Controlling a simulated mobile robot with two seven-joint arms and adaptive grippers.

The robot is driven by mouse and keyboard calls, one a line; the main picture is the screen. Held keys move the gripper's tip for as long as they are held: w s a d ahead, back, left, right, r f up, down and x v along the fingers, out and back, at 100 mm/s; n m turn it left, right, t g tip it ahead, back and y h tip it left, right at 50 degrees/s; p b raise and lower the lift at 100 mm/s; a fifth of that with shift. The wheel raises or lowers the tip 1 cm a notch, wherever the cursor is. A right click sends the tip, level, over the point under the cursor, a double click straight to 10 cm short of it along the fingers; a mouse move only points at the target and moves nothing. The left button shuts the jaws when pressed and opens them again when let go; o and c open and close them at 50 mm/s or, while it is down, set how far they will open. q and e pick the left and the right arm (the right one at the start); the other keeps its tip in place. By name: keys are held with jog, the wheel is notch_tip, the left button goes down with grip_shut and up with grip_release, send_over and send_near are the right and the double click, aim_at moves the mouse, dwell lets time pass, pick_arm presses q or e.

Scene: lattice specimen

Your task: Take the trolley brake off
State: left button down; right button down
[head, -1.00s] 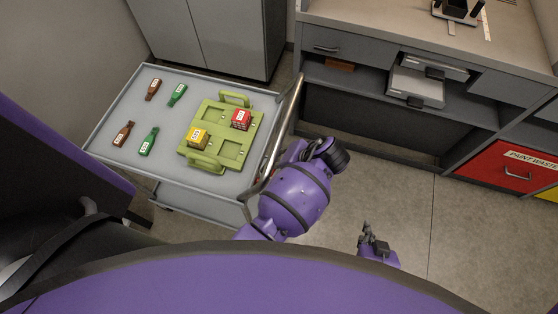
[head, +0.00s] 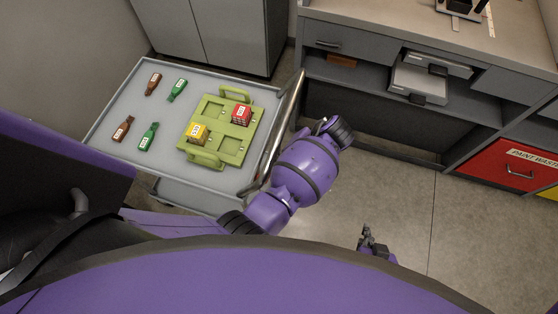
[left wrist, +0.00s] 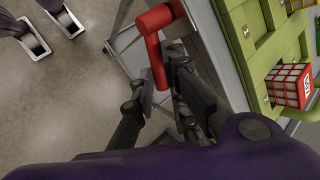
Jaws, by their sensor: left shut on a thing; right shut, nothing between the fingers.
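The grey trolley (head: 105,133) stands at the left in the head view, with a metal push bar (head: 283,125) along its right side. A red bent lever (left wrist: 152,25) shows in the left wrist view beside the trolley. My left gripper (left wrist: 163,85) is shut on the lever's lower arm, one dark finger on each side of it. In the head view the left gripper is hidden, and only its purple arm shows over the trolley's right edge. My right gripper (head: 372,240) is shut and empty above the floor, away from the trolley.
A green carrier (head: 220,145) on the trolley holds a yellow block (head: 197,133) and a red block (head: 241,115). Several brown and green bottles lie left of it. A workbench (head: 400,30) with drawers stands at the back right. The floor (head: 390,190) before it is clear.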

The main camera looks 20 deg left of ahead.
pick_arm(q)
jog(key=shift+d, duration=0.1)
